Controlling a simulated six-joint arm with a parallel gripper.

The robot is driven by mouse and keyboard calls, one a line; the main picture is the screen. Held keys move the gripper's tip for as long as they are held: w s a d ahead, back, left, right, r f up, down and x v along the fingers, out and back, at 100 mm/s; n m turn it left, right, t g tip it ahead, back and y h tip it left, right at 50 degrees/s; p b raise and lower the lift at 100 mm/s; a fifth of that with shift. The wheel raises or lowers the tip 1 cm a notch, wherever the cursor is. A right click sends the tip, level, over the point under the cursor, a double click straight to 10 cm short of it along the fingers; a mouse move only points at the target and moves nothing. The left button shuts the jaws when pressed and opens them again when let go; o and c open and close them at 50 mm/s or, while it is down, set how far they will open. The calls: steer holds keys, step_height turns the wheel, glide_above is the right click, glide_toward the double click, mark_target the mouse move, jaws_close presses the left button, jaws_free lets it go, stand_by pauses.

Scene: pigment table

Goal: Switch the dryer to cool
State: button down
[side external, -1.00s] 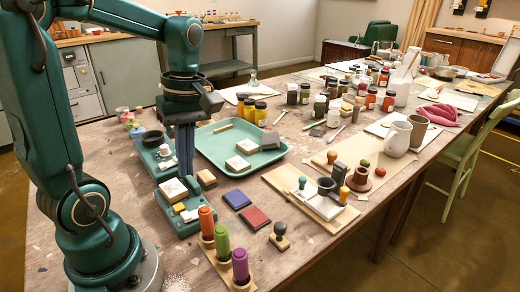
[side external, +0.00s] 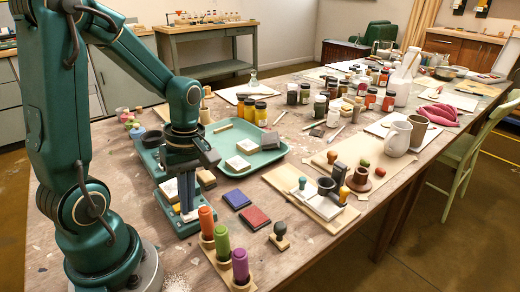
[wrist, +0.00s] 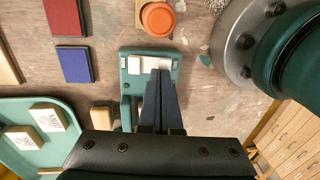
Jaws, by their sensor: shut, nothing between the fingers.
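A teal device (side external: 184,232), which I take to be the dryer, sits on the near part of the table. In the wrist view the teal device (wrist: 126,85) shows a pale control strip near one end, with a white piece (wrist: 134,65) on its left part. My gripper (side external: 187,214) points down over the device. In the wrist view my gripper (wrist: 160,72) is shut and empty, its tips at the right part of the strip. Whether they touch it is unclear. The fingers hide part of the device, and no cool marking is legible.
An orange-topped stamp (side external: 206,222) stands close in front of the device. A blue pad (side external: 236,199), a red pad (side external: 254,217) and a teal tray (side external: 270,156) lie to its right. Another teal unit (side external: 150,142) is behind it.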

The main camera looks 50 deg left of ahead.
steer(key=shift+s+f, duration=0.15)
steer(key=shift+f, duration=0.15)
steer(key=shift+r, duration=0.1)
steer(key=shift+w+r, duration=0.1)
steer(key=shift+w, duration=0.75)
steer(key=shift+r, duration=0.2)
step_height(320, 180, up, 14)
steer(key=s, duration=0.2)
steer(key=shift+f, duration=0.2)
